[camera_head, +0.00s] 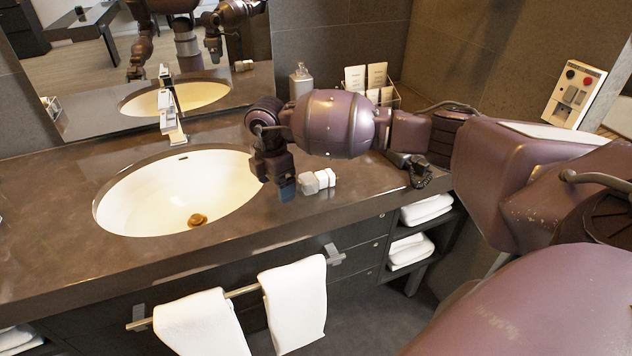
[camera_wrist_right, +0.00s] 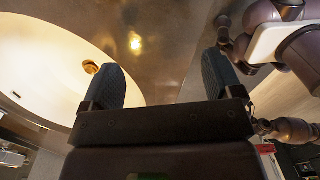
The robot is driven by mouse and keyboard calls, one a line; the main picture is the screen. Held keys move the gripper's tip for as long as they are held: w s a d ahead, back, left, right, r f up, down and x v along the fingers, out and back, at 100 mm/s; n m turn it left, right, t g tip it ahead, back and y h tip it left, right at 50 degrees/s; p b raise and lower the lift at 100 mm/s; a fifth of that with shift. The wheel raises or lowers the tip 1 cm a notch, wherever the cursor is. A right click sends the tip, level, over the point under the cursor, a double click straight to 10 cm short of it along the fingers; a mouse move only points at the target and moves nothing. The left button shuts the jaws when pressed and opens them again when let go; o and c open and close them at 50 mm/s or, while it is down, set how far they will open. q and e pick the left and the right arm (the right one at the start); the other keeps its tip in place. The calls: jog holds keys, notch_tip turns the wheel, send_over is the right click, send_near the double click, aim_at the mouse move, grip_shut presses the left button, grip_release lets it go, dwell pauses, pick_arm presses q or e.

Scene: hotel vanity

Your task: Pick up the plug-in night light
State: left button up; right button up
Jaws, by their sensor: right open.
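The plug-in night light looks to be the small white-and-grey block (camera_head: 318,181) lying on the dark counter, right of the sink. My right gripper (camera_head: 284,188) points down just to the left of this block, near the sink's right rim. In the right wrist view its two dark fingers (camera_wrist_right: 165,85) are spread apart, with only bare glossy counter seen between them. The block cannot be made out in that view. My left gripper shows only as a small reflection in the mirror, if at all.
The oval sink (camera_head: 125,211) with its tall faucet (camera_head: 170,118) is left of my right gripper. A soap bottle (camera_head: 301,82) and a card rack (camera_head: 368,80) stand at the back. White towels (camera_head: 296,300) hang on the front rail. The counter's front edge is close.

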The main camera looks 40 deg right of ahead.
aim_at(315, 176)
jog(key=d+r+m+h, duration=0.1)
jog(key=d, duration=0.2)
jog(key=w+d+r+m+h, duration=0.1)
jog(key=d+r, duration=0.1)
jog(key=w+d+r+m+h, duration=0.1)
jog(key=d+r+h, duration=0.1)
jog(key=d, duration=0.1)
jog(key=shift+d+r+g, duration=0.25)
jog(key=shift+d+g, duration=0.05)
jog(key=shift+s+d+f, duration=0.1)
jog(key=shift+d+f, duration=0.1)
jog(key=x, duration=0.4)
jog(key=shift+f, duration=0.25)
jog(key=shift+s+d+f, duration=0.1)
jog(key=shift+f, duration=0.25)
jog(key=x, duration=0.4)
jog(key=shift+s+a+f+b, duration=0.1)
jog(key=shift+s+a+b, duration=0.1)
jog(key=shift+a+b, duration=0.15)
jog(key=shift+d+f, duration=0.2)
jog(key=shift+f, duration=0.25)
pick_arm(q)
jog(key=shift+s+f, duration=0.15)
jog(key=shift+f, duration=0.15)
